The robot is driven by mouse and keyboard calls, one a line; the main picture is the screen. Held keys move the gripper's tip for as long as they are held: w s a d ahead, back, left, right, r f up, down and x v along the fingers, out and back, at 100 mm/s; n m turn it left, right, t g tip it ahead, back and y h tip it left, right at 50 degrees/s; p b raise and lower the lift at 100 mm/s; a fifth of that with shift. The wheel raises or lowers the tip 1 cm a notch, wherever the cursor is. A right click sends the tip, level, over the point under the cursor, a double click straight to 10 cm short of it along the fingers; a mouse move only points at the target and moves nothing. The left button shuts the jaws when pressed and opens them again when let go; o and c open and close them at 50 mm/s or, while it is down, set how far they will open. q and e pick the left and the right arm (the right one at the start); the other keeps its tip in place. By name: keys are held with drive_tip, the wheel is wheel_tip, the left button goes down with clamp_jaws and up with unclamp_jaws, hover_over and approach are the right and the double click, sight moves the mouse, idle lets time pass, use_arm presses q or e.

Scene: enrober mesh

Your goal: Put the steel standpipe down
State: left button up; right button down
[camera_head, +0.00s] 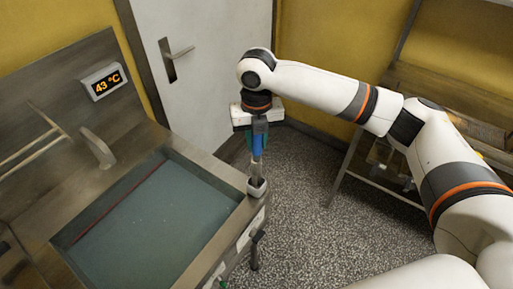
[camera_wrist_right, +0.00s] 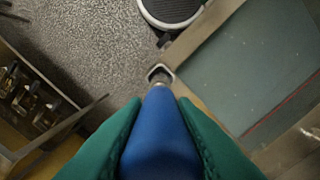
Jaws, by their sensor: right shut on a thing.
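The steel standpipe (camera_head: 257,170) is upright, with a blue upper part (camera_wrist_right: 160,135) and a narrow metal lower end. My right gripper (camera_head: 258,140) is shut on the blue part, with its green fingers on either side in the wrist view. My left gripper is not in view.
The steel sink (camera_head: 150,225) holds greyish liquid left of the pipe. A tap (camera_head: 98,150) and a 43 °C display (camera_head: 104,81) are behind it. A white door (camera_head: 205,60) stands at the back. A rack (camera_head: 375,170) with several bottles (camera_wrist_right: 35,105) is at the right.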

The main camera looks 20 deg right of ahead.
sight(256, 149)
wheel_tip(256, 149, down, 3)
drive_tip(key=shift+f+p, duration=0.15)
drive_tip(key=shift+p, duration=0.35)
drive_tip(key=shift+f, duration=0.25)
drive_tip(key=c, duration=1.2)
unclamp_jaws()
wheel_tip(256, 149, up, 11)
drive_tip(key=b, duration=0.3)
drive_tip(key=shift+r, duration=0.65)
